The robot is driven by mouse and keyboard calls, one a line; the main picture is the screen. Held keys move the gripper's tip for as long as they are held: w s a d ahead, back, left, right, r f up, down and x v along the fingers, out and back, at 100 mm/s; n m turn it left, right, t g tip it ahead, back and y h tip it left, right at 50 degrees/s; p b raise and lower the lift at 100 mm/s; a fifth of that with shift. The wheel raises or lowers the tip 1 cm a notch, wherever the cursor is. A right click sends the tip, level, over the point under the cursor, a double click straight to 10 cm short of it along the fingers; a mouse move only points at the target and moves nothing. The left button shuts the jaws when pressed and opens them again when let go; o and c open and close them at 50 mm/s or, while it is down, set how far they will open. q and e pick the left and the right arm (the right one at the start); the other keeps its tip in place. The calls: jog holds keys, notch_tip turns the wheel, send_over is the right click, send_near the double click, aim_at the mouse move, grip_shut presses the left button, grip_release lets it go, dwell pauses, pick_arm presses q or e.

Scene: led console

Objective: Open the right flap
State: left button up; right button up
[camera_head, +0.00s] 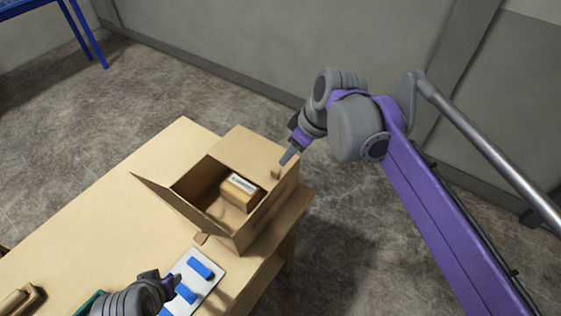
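A brown box (258,222) stands near the right edge of the wooden table. Its left flap (165,191) is folded outward to the left. A broad panel at the far right, which looks like the right flap (242,151), is tilted up and away from the opening. A small brown knob (276,173) is near its right edge. My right gripper (287,158) is at that edge, close to the knob; I cannot tell if they touch or whether its fingers are apart. My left gripper (172,281) is low in the picture, over a white panel; its fingers are unclear.
A small brown package (239,192) with a white label lies inside the box. The white panel (212,283) with blue pieces is in front of the box. The wooden table (105,215) is clear to the left. Something brown lies at bottom left. A blue frame (84,32) stands behind.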

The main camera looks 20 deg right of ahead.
aim_at(275, 172)
jog(key=x, duration=1)
jog(key=shift+a+f+b, duration=0.2)
jog(key=shift+f+b, duration=0.05)
jog(key=shift+b, duration=0.1)
grip_shut()
dwell(0.9)
